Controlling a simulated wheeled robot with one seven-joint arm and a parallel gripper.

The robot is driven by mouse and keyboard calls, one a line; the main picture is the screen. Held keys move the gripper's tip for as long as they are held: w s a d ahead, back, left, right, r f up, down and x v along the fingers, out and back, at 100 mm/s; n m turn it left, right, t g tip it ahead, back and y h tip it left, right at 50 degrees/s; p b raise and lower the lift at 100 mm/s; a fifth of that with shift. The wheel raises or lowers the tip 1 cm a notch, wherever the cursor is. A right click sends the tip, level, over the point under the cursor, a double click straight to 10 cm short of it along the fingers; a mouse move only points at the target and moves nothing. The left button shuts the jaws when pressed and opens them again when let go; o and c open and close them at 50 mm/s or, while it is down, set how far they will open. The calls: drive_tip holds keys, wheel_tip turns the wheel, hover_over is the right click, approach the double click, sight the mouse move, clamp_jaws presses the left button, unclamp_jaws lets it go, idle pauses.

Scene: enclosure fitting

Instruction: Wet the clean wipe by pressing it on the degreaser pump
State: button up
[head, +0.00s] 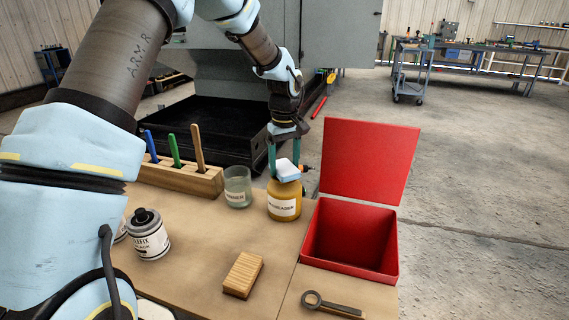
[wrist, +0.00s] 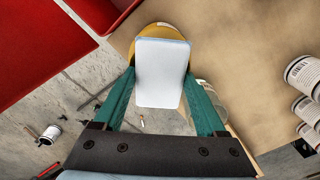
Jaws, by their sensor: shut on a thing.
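A white wipe with a pale blue edge (head: 287,171) is between the fingers of my gripper (head: 285,160). It sits right over the yellow degreaser pot (head: 284,205) on the table; I cannot tell whether it presses on the top. In the wrist view my gripper (wrist: 160,92) is shut on the wipe (wrist: 161,72), with the teal fingers at its two sides. The yellow pot (wrist: 160,32) shows behind the wipe there, and its pump top is hidden by the wipe.
A clear labelled jar (head: 238,187) stands just left of the pot. An open red box (head: 392,262) is to the right. A wooden holder (head: 180,178) with brushes is at the back left. A wooden block (head: 242,274), a wrench (head: 333,305) and a labelled can (head: 148,240) are nearer.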

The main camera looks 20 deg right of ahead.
sight(285, 166)
idle(0.4)
drive_tip(key=shift+r+p, duration=2.5)
drive_tip(key=shift+r, duration=1.05)
